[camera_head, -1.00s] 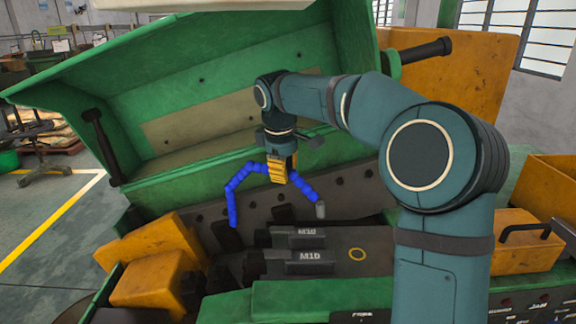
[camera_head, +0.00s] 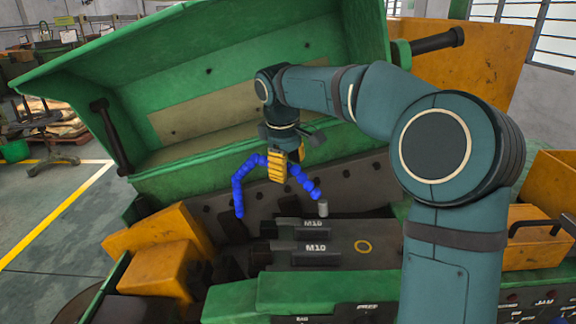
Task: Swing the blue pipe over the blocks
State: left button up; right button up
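The blue pipe (camera_head: 240,185) is a segmented, arched hose with a grey nozzle (camera_head: 323,208) at its right end. Its left end comes down to the dark machine wall behind the blocks. Two dark blocks marked M10 (camera_head: 318,261) lie in the machine bed below. The nozzle hangs near the right end of the rear block (camera_head: 306,231). My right gripper (camera_head: 279,170), with yellow fingers, points down at the top of the arch and appears closed around the pipe there. My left gripper is not in view.
The raised green lid (camera_head: 230,70) stands behind the pipe. Orange boxes (camera_head: 150,236) sit at the left of the bed and an orange bin (camera_head: 537,232) at the right. A green ledge with a control panel (camera_head: 300,295) runs along the front.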

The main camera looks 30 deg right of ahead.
jog(key=shift+r, duration=0.2)
notch_tip(320, 180, up, 12)
jog(key=s+a, duration=0.1)
jog(key=a, duration=0.1)
jog(key=shift+f, duration=0.25)
jog(key=shift+s, duration=0.15)
dwell(0.3)
